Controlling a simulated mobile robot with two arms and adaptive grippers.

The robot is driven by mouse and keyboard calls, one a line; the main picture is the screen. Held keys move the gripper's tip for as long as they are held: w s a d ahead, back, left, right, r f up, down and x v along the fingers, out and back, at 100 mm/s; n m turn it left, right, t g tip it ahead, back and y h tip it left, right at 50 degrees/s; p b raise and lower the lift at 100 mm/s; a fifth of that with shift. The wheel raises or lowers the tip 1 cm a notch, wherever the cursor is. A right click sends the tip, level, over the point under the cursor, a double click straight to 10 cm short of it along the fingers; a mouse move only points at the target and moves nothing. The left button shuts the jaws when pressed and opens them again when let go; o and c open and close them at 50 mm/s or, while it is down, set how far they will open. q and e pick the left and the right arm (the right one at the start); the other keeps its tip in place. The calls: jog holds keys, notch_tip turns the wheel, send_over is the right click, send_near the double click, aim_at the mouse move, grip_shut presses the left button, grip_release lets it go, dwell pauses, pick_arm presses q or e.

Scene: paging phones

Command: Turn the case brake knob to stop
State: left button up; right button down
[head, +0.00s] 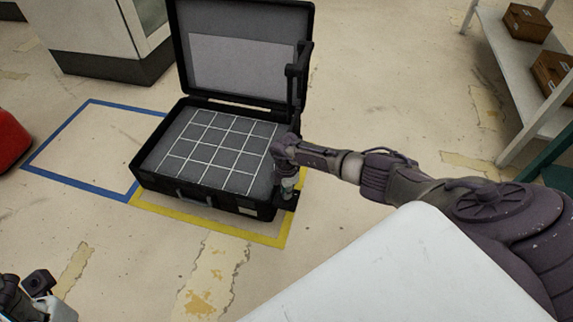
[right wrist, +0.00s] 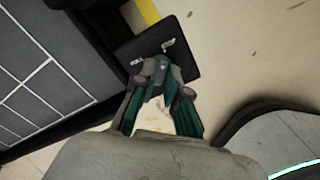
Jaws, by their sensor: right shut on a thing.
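The black case (head: 170,190) stands open on the floor, its lid (head: 245,62) raised at the back. A dark plate (right wrist: 188,62) with small white labels sticks out at the case's front right corner; it also shows in the head view (head: 288,202). My right gripper (right wrist: 160,82) is over this plate, its fingers closed around the small grey brake knob (right wrist: 161,63). The fingers hide most of the knob, and I cannot tell its setting. At the bottom left of the head view, part of my left gripper (head: 36,285) shows; its jaws are unclear.
Yellow tape (head: 205,231) and blue tape (head: 75,182) mark the floor around the case. A black upright arm (head: 297,75) rises at the case's right side. A shelf with brown boxes (head: 526,22) stands at right. A red object (head: 10,140) is at the left edge.

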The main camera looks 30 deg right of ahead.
dwell(0.4)
jog(key=c, duration=1.2)
grip_release()
jog(key=shift+r, duration=0.15)
notch_tip(320, 180, up, 12)
